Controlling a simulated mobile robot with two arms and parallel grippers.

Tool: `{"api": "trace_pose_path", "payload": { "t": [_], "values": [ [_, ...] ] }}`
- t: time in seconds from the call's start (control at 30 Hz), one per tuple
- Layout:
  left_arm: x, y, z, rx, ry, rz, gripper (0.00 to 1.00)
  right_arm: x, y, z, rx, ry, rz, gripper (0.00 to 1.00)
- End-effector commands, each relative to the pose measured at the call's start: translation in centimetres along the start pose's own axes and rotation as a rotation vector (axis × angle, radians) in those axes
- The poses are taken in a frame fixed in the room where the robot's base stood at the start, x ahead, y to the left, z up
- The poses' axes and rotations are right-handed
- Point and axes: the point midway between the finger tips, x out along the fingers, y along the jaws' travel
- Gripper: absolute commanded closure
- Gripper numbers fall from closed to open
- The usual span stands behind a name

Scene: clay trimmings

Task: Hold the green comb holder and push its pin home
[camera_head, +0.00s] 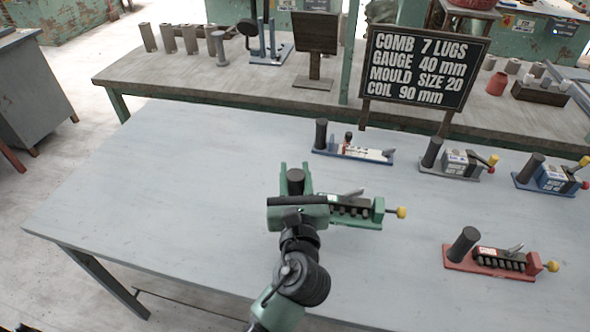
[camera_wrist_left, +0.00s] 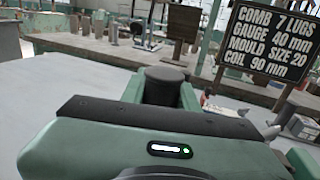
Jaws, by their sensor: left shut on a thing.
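The green comb holder (camera_head: 378,210) lies on the pale table, with a row of dark lugs along it and a grey lever on top. Its pin has a yellow knob (camera_head: 402,212) that stands out from the right end. How deep the pin sits cannot be told. My left gripper (camera_head: 296,170) is shut on the holder's dark upright post (camera_head: 296,187), one green finger on each side. The post also shows between the fingers in the left wrist view (camera_wrist_left: 165,76). My gripper body hides the holder's left end. My right gripper is not in view.
A red holder (camera_head: 490,262) stands at the right front. Blue-white (camera_head: 352,152), grey (camera_head: 450,165) and blue (camera_head: 545,179) holders stand behind. A black sign (camera_head: 424,70) reads comb 7 lugs, gauge 40 mm. The table's left side is clear.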

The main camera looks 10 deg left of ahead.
Motion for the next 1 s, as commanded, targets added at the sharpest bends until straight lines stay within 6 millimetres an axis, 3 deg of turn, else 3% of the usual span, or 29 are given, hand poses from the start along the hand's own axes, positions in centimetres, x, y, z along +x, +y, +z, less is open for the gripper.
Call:
{"api": "trace_pose_path", "payload": {
  "t": [1.0],
  "values": [
    [0.0, 0.0, -5.9, -0.002, -0.003, -0.001, 1.00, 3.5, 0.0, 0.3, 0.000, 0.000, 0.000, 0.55]
  ]
}}
